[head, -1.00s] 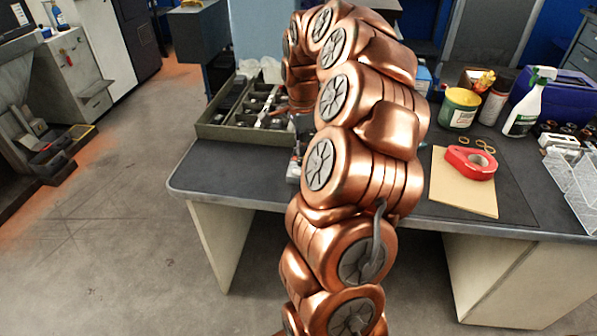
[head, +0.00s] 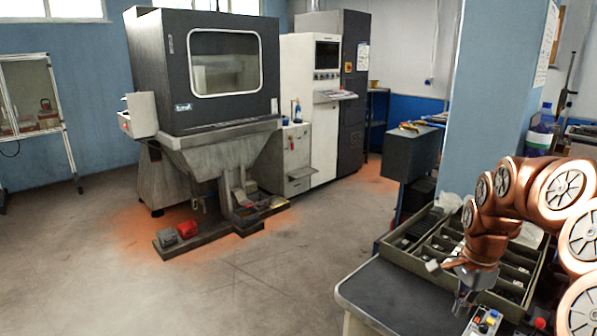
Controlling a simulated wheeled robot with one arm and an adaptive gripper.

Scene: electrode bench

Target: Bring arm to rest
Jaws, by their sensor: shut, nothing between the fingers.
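My copper-coloured arm stands at the right edge of the head view, bent over the near end of the bench (head: 375,287). My gripper (head: 462,308) hangs at the end of the arm, pointing down, above the bench beside a compartment tray. It is small and partly blurred in this view, its fingers look close together, and I see nothing held between them. The lower part of my arm is cut off by the right edge.
The green-grey compartment tray (head: 398,262) lies on the bench just behind my gripper. A small box with coloured buttons (head: 487,322) sits beside the gripper. A large grey machine (head: 205,120) stands across the room. The floor (head: 250,285) left of the bench is open.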

